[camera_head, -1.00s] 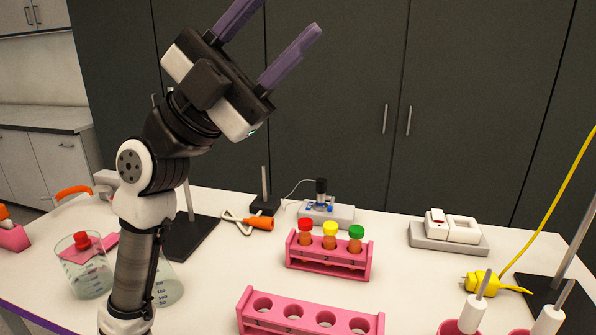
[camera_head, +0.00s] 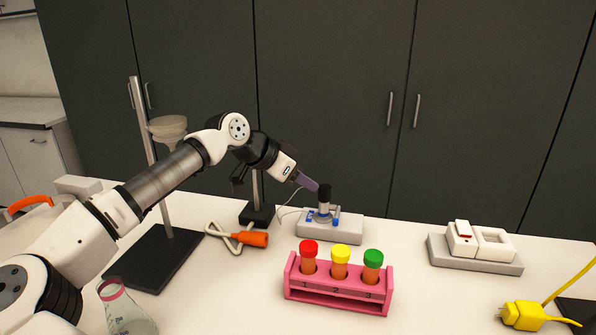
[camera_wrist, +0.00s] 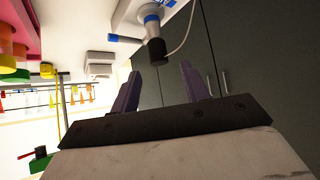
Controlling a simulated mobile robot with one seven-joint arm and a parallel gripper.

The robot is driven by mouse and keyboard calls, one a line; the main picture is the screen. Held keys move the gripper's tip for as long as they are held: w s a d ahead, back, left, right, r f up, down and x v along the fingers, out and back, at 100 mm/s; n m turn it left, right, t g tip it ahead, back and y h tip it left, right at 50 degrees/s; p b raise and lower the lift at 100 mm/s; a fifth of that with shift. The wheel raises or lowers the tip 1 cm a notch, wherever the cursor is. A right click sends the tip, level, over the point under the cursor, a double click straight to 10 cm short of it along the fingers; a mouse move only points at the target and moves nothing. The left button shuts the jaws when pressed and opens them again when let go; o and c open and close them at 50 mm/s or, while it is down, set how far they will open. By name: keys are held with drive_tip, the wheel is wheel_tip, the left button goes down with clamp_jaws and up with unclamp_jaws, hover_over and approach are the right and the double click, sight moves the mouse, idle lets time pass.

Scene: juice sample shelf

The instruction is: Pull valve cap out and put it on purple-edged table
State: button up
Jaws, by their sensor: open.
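The valve cap (camera_head: 325,191) looks like the dark cylinder at the top of a small upright valve with blue fittings, on a pale grey base (camera_head: 330,230) at the back of the table. It also shows in the wrist view (camera_wrist: 157,52), just beyond the fingers. My gripper (camera_head: 313,186) is open and empty, at the upper left of the cap and close to it. Its two purple fingers show in the wrist view (camera_wrist: 160,68); I cannot tell whether they touch the cap. The white table (camera_head: 230,295) is in view, but its purple edge is not.
A pink rack (camera_head: 340,302) with red, yellow and green capped tubes stands in front of the valve. An orange-handled tool (camera_head: 250,239) lies left of it. A grey-and-white device (camera_head: 475,255) and a yellow plug (camera_head: 522,315) are at right. Dark cabinets (camera_head: 330,90) stand behind.

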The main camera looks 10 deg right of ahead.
sight(320, 189)
drive_tip(key=shift+b+x, duration=1.5)
drive_tip(key=shift+x, duration=2.9)
drive_tip(key=shift+s+d, duration=0.1)
drive_tip(key=shift+s, duration=0.05)
drive_tip(key=shift+c, duration=0.2)
clamp_jaws()
